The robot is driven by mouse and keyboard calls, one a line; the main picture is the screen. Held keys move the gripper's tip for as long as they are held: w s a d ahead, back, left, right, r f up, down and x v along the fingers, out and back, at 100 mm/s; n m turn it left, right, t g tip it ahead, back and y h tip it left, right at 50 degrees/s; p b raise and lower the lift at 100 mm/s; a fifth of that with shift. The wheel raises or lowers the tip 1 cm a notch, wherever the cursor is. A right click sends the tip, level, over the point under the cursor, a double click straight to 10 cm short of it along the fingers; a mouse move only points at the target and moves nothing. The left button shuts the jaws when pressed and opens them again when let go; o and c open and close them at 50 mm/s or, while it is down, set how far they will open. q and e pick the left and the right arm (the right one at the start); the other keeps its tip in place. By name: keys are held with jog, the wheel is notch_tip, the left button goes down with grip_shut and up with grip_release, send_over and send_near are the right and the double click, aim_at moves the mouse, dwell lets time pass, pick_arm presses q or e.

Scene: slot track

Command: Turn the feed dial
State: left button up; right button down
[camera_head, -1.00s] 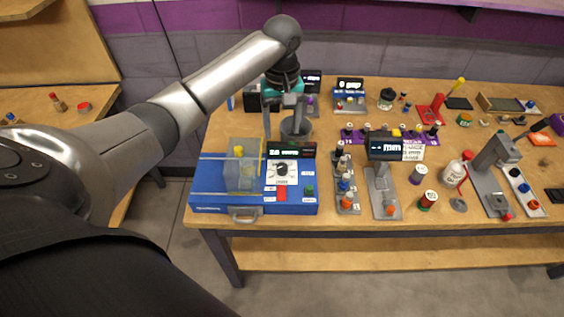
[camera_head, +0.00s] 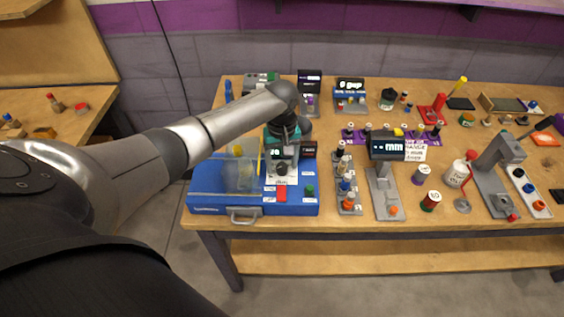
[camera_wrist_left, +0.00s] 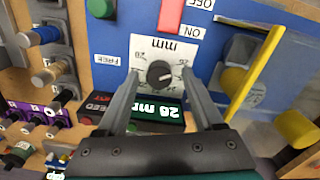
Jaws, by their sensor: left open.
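The feed dial (camera_wrist_left: 159,73) is a round dark knob on a white marked plate, seen in the left wrist view between my open fingers. In the head view the dial (camera_head: 281,169) shows on top of the blue machine (camera_head: 225,203), just in front of my gripper. My left gripper (camera_wrist_left: 156,76) is open, with one finger on each side of the dial; I cannot tell if either touches it. In the head view the left gripper (camera_head: 281,160) is over the dial plate. A display (camera_wrist_left: 153,109) reading "28 mm" sits beside the plate. My right gripper is not in view.
A clear guard box (camera_head: 240,175) stands left of the dial. A red switch (camera_head: 282,193) and a green button (camera_head: 309,190) lie in front of it. A rack of coloured knobs (camera_head: 347,190) stands close on the right.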

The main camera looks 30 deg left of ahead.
pick_arm(q)
grip_shut()
dwell(0.4)
jog(key=m+p, duration=0.3)
jog(key=shift+r, duration=0.15)
jog(key=shift+m+p, duration=0.5)
jog(key=shift+m, duration=0.7)
jog(key=shift+m+p, duration=0.4)
jog(key=shift+m, duration=0.8)
grip_release()
